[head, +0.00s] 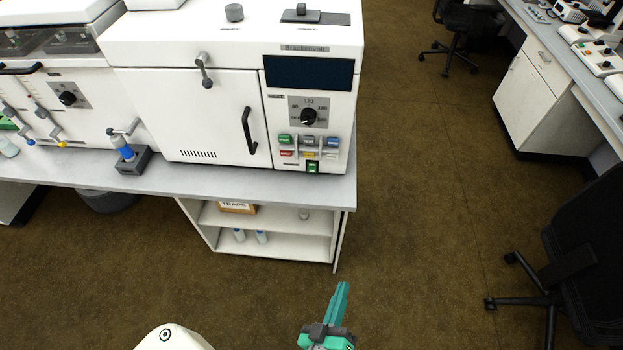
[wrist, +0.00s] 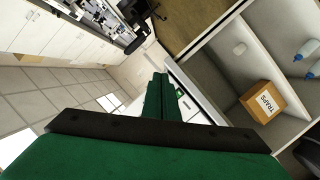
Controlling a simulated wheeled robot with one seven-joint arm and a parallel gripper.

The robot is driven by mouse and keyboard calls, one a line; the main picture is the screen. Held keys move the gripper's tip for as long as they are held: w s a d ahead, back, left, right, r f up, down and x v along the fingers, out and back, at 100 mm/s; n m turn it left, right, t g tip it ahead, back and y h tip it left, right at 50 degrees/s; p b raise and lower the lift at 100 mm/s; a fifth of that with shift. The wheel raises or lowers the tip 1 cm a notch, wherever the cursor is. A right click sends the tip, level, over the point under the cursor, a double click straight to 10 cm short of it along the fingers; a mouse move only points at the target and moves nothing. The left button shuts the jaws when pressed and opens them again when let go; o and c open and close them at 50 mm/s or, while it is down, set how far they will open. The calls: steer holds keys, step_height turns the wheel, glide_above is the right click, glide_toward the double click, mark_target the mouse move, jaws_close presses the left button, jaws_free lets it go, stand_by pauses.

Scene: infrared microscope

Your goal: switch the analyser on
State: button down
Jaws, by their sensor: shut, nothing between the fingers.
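A white analyser (head: 185,105) stands on the bench in the head view, with a dark display (head: 308,73), a round dial (head: 308,115) and several coloured keys below it. A small green switch (head: 312,167) sits under the keys at the bottom edge of the front; its position is too small to read. My gripper (head: 343,286) is green, shut and empty. In the head view it shows over the floor, below and right of the analyser, apart from it. In the wrist view the closed fingers (wrist: 160,76) point up the picture.
The bench top (head: 265,186) has a front edge below the analyser. Open shelves (head: 275,243) under it hold a TRAPS box (head: 238,207), also in the wrist view (wrist: 264,102), and small bottles. A black chair (head: 590,250) stands at right. The floor between is clear.

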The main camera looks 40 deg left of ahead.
steer(key=w+a+n+y, duration=0.2)
steer(key=w+a+n, duration=0.4)
steer(key=a, duration=0.4)
steer(key=w+a+r+n+g+y, duration=0.1)
steer(key=w+a+n+y, duration=0.1)
steer(key=w+a+n, duration=0.4)
steer(key=a+n, duration=0.1)
steer(key=a, duration=0.3)
steer(key=shift+w+a+r, duration=0.25)
steer(key=shift+w+a, duration=0.1)
steer(key=shift+w, duration=0.05)
steer(key=shift+w, duration=0.1)
glide_toward(312, 171)
steer(key=x, duration=0.5)
steer(key=shift+w+a+f, duration=0.15)
steer(key=shift+w+a, duration=0.2)
steer(key=shift+w, duration=0.3)
